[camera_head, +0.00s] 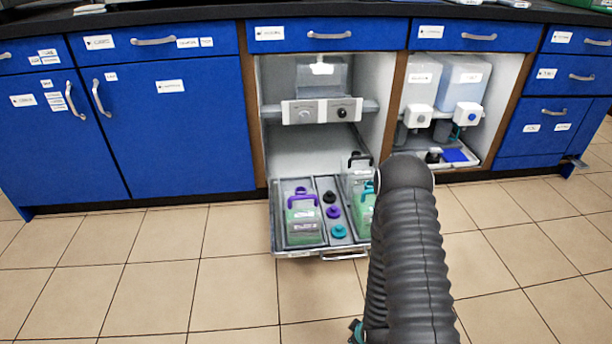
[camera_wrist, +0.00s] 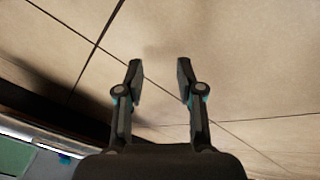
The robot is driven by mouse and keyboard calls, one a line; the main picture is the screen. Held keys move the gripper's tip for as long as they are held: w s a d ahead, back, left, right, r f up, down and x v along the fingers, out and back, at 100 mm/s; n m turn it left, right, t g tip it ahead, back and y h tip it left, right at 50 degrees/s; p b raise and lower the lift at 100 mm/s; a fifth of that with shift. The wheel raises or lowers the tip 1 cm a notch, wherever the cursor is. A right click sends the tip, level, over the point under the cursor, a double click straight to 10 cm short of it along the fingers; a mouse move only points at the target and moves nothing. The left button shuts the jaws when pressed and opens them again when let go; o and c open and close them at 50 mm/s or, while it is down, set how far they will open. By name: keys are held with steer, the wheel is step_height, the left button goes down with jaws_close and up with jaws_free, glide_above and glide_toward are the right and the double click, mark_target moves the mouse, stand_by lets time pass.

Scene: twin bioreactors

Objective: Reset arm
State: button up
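My arm rises dark and ribbed at the right of centre in the head view and hides part of the pulled-out drawer. My gripper (camera_wrist: 160,82) shows in the wrist view with its two fingers apart and nothing between them. Beige floor tiles lie beyond the fingertips. In the head view the gripper itself is mostly hidden behind my arm, with only a small teal and dark part low beside it.
A pulled-out drawer (camera_head: 292,252) holds bottles, including a purple-handled bottle (camera_head: 303,222), and several caps. Blue cabinets (camera_head: 170,130) line the back. An open bay at right holds two white containers (camera_head: 462,85). The tiled floor (camera_head: 130,285) at left is clear.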

steer(key=s+r+m+p, duration=0.3)
steer(key=s+r, duration=0.1)
steer(key=r, duration=1.7)
steer(key=s+r+m+p, duration=0.3)
steer(key=s+r, duration=0.2)
steer(key=r, duration=1.5)
steer(key=s+r+m+t+p, duration=0.1)
steer(key=s+r+m+p, duration=0.3)
steer(key=r, duration=1.7)
steer(key=shift+s+r+h, duration=0.25)
steer(key=shift+r+h, duration=0.05)
steer(key=shift+h, duration=0.1)
